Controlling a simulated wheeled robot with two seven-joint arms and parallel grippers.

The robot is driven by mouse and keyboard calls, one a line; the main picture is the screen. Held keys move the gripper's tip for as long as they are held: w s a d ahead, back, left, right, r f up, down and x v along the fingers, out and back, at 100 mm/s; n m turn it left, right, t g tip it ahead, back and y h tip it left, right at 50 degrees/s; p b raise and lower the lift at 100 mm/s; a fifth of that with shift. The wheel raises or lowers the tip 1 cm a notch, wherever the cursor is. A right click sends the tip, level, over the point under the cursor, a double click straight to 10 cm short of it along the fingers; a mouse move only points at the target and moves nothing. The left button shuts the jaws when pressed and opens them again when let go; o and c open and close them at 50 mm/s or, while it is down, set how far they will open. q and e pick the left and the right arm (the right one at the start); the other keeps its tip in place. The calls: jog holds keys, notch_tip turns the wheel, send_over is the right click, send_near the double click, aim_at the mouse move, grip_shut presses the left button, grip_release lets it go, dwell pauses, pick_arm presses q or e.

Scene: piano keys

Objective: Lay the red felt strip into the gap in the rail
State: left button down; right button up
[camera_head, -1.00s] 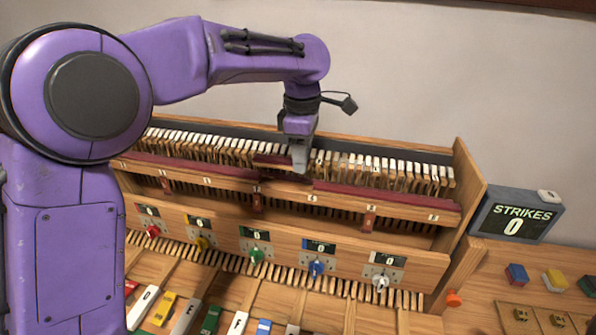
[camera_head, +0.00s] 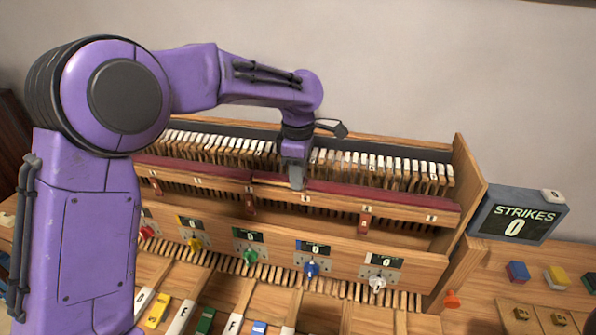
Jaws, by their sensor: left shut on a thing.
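The wooden rail (camera_head: 400,207) crosses the piano case, with dark red felt along its top on the left (camera_head: 195,168) and on the right (camera_head: 375,194). My left gripper (camera_head: 297,184) points down at the middle of the rail, shut on the short red felt strip (camera_head: 269,180). The strip lies at the gap, roughly in line with the felt on both sides, with a small step at its left end. Its right part is hidden behind the fingers, and I cannot tell whether it rests fully on the rail. My right gripper is out of view.
A row of white-topped hammers (camera_head: 385,165) stands just behind the rail. Coloured knobs (camera_head: 311,269) with small displays line the front panel. A STRIKES display (camera_head: 516,217) reads 0 at the right. Coloured blocks (camera_head: 518,271) lie on the right-hand table.

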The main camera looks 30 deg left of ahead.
pick_arm(q)
jog(key=shift+s+r, duration=0.1)
jog(key=shift+s, duration=0.1)
jog(key=c, duration=0.9)
grip_release()
jog(key=shift+s+r, duration=0.1)
jog(key=shift+s, duration=0.1)
jog(key=shift+w, duration=0.3)
notch_tip(320, 180, up, 13)
